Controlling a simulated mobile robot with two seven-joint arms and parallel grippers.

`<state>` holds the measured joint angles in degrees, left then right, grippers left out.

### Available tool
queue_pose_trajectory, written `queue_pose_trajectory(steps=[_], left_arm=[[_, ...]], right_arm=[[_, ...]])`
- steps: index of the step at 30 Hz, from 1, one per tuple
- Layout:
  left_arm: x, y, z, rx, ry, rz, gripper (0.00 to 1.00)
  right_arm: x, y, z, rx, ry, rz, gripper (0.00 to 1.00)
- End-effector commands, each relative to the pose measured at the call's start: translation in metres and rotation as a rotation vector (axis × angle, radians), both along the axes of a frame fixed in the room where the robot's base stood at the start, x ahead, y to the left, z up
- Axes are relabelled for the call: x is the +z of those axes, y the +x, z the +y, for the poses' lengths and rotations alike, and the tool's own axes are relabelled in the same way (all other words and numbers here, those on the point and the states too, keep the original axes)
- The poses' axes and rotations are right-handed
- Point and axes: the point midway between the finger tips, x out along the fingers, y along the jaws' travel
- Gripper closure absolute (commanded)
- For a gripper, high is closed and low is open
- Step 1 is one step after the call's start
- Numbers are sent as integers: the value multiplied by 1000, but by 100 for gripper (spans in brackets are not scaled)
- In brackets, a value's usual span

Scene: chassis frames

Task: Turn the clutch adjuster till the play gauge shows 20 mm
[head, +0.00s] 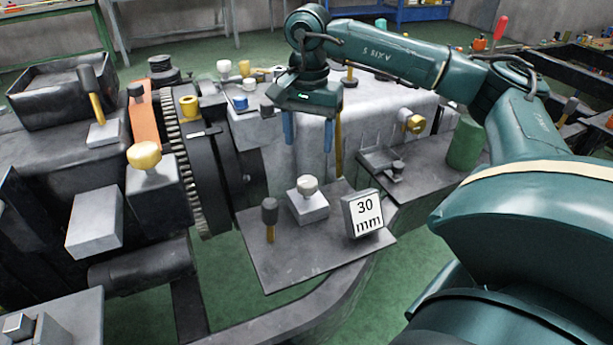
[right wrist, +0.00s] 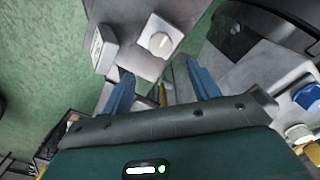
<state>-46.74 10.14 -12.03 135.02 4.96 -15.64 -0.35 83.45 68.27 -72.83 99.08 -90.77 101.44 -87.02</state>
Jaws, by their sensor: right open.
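The likely clutch adjuster is a cream round knob (head: 307,186) on a grey block, left of the gauge on the same plate. In the right wrist view the knob (right wrist: 160,43) lies beyond the fingertips, with the gauge (right wrist: 102,48) to its left. My right gripper (head: 309,140) points down with blue fingers apart and empty, above and behind the knob, not touching it. My left gripper is not in view.
A dark-headed hammer-like piece (head: 269,220) stands left of the knob. A green cylinder (head: 465,143) stands at right. A blue knob (head: 240,103) sits behind.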

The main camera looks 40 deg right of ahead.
Motion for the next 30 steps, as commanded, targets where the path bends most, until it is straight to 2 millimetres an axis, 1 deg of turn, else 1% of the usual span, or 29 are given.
queue_pose_trajectory(steps=[1, 6, 9, 13, 18, 27, 30], left_arm=[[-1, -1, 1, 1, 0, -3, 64], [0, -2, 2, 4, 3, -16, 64], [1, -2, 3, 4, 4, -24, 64], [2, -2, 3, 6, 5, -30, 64], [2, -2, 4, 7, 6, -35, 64], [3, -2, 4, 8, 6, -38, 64], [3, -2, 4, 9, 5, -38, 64]], right_arm=[[-13, -1, 0, -1, -1, 4, 40], [-50, -1, 0, 0, 1, 3, 40], [-69, -1, 1, 0, 1, 3, 40], [-86, 0, 1, 0, 2, 1, 40], [-97, 0, 1, -1, 3, -1, 40], [-99, 0, 1, 0, 3, -1, 40], [-99, 0, 1, 0, 3, -1, 48]])
